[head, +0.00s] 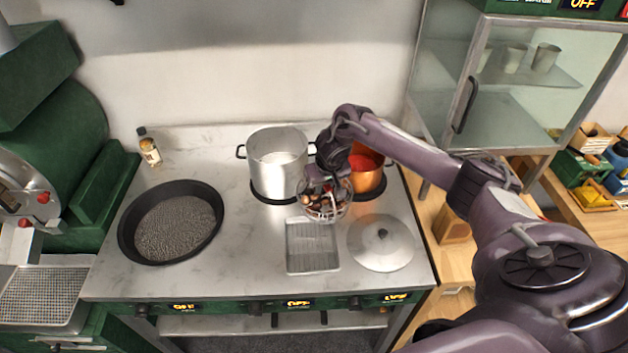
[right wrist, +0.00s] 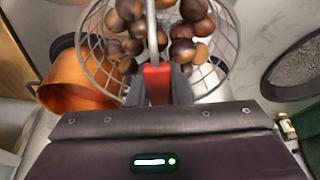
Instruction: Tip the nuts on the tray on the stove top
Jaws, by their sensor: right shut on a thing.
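The nuts (right wrist: 183,50), brown and glossy, lie in a round wire basket (head: 340,214); in the right wrist view the basket (right wrist: 88,65) shows its mesh and rim. My right gripper (head: 322,180) is shut on the basket's red handle (right wrist: 157,82). It holds the basket above the stove top, over the far end of the tray. The tray (head: 313,262) is a small grey metal rectangle lying flat on the stove top (head: 255,262); the part I see is bare. The basket hides part of its far edge. My left gripper is not in view.
A steel pot (head: 275,170) and a copper pot (head: 368,182) with red contents stand behind the basket. A steel lid (head: 383,243) lies right of the tray. A black pan (head: 128,238) and a bottle (head: 149,150) are at the left.

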